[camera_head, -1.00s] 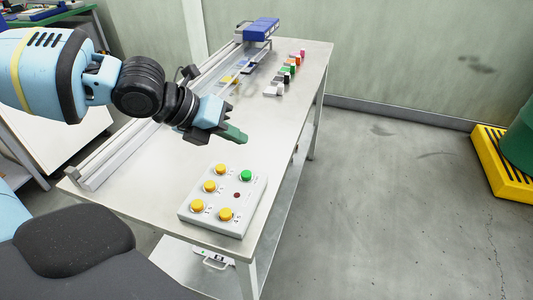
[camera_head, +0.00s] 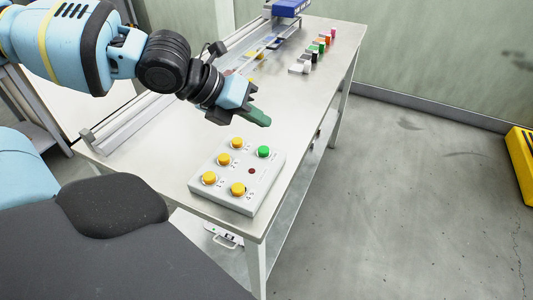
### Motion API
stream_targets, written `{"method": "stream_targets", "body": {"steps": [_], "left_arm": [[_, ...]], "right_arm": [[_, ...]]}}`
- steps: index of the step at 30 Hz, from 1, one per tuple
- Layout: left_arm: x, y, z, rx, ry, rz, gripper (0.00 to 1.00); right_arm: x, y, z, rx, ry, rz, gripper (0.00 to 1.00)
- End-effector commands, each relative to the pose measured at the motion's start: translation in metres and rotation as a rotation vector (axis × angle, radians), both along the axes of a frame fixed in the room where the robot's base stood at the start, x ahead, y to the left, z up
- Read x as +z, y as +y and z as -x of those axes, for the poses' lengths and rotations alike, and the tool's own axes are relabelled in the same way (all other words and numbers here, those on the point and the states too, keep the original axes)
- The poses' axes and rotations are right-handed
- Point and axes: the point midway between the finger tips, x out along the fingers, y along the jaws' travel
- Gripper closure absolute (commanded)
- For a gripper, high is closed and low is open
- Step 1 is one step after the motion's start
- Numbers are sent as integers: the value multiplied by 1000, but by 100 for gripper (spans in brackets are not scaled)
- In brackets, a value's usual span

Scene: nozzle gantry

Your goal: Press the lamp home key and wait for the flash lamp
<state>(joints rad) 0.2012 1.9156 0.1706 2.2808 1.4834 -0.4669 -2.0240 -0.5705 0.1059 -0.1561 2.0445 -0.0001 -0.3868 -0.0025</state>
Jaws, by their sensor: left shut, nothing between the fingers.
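The grey key box (camera_head: 222,194) lies near the front end of the metal table. It has several yellow keys, such as the ones at its front corner (camera_head: 238,189) and its left corner (camera_head: 209,178), and one green key (camera_head: 264,152). A small dark red lamp (camera_head: 251,171) on its top looks unlit. The key labels are too small to read. My left gripper (camera_head: 262,118), with green fingertips, is shut and empty. It is above the table, just beyond the green key in the picture, apart from the box. My right gripper is not in view.
A rail gantry (camera_head: 131,118) with a blue head (camera_head: 291,7) runs along the table's left side. Several coloured bottles or blocks (camera_head: 317,55) stand in a row at the far right. The table (camera_head: 286,95) between them and the box is bare.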

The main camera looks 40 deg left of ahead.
Motion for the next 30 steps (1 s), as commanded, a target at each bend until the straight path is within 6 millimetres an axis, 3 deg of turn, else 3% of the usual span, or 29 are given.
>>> {"method": "stream_targets", "body": {"steps": [1,4,12,30], "left_arm": [[-13,0,0,0,5,0,100],[-23,0,0,-1,3,2,100],[-43,0,0,1,0,-1,100],[-47,0,0,1,-1,0,100]], "right_arm": [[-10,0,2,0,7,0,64],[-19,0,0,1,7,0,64],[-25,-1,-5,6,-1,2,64],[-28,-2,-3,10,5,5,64]]}}
